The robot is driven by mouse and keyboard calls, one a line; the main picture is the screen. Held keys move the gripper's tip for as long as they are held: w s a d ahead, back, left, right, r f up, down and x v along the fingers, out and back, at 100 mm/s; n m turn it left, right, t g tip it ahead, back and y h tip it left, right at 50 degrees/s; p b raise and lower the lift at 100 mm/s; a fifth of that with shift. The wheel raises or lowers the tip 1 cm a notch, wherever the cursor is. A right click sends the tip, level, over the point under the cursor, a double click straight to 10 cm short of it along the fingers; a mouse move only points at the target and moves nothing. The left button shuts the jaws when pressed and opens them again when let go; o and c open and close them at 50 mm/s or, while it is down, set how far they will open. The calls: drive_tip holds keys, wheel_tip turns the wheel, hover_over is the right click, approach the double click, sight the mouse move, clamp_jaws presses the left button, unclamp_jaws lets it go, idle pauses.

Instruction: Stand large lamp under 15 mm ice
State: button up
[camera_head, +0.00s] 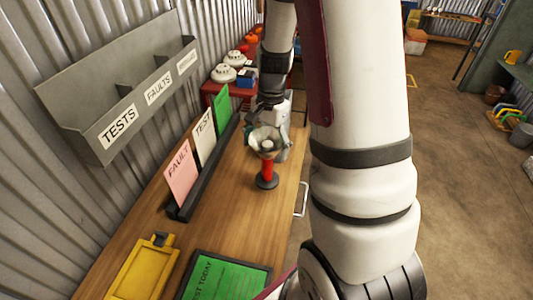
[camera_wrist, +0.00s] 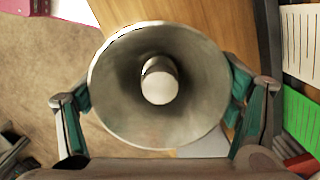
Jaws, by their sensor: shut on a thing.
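My gripper (camera_head: 268,130) is shut on what looks like the large lamp (camera_head: 267,168), with a flared grey metal head, a red body and a dark round base. The lamp is upright over the wooden bench (camera_head: 225,215); I cannot tell whether its base touches the wood. In the wrist view I look into the lamp's wide metal cone (camera_wrist: 115,85) with a pale round piece at its centre. My gripper's fingers (camera_wrist: 160,95) lie on either side of the cone. No label reading 15 mm ice is legible.
A dark rack (camera_head: 205,180) holds a pink FAULT card (camera_head: 181,172), a white TEST card (camera_head: 204,135) and a green card (camera_head: 222,108). A yellow clipboard (camera_head: 143,268) and a green board (camera_head: 222,278) lie nearer. A grey labelled wall tray (camera_head: 80,125) hangs left.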

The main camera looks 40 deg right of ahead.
sight(267, 162)
drive_tip(key=shift+w+f+p, duration=0.2)
drive_tip(key=shift+f+p, duration=0.2)
drive_tip(key=shift+f, duration=1.5)
drive_tip(key=o, duration=1.8)
drive_tip(key=shift+o, duration=0.2)
